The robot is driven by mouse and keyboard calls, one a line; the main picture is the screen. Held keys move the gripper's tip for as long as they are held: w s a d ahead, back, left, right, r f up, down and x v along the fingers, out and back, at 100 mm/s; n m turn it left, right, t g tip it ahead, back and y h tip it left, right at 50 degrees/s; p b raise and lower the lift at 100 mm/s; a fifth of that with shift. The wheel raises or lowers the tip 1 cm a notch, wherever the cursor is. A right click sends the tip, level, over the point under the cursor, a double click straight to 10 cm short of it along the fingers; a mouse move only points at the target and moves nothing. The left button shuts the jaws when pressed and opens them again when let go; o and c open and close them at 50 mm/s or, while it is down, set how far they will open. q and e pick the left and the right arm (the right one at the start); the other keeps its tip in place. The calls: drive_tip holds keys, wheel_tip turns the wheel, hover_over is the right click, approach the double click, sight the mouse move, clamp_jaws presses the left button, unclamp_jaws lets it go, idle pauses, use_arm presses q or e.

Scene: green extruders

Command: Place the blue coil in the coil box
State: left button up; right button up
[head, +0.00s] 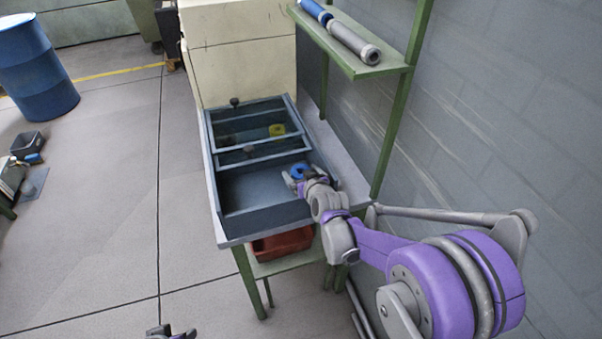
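The blue coil (299,170) is small and ring-like, at the tip of my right gripper (297,177). The gripper's fingers appear closed on it and partly hide it. It is over the right side of the coil box (262,213), a blue-grey open box on the table. The box's large near compartment looks empty beneath. I cannot tell whether the coil touches the box. Only a bit of my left gripper (171,333) shows at the bottom edge; its fingers cannot be made out.
A yellow object (277,130) lies in the box's far part, where dark knobs stand. A green shelf (350,62) with blue and grey cylinders stands above right by the wall. A red bin (282,244) sits under the table.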

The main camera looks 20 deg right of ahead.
drive_tip(key=shift+s+a+f, duration=0.15)
drive_tip(key=shift+s+f, duration=0.15)
drive_tip(key=shift+f, duration=0.15)
drive_tip(key=shift+w+r+p, duration=0.1)
drive_tip(key=shift+r+p, duration=0.55)
drive_tip(key=v, duration=1.2)
drive_tip(key=s+f+g, duration=0.2)
drive_tip(key=s+g, duration=0.2)
drive_tip(key=s, duration=0.7)
drive_tip(key=s+a+f+g, duration=0.1)
drive_tip(key=s+f+g, duration=0.2)
drive_tip(key=s, duration=0.9)
drive_tip(key=shift+s+g+p, duration=0.2)
drive_tip(key=shift+g+p, duration=0.1)
drive_tip(key=shift+g, duration=0.2)
drive_tip(key=shift+a, duration=0.1)
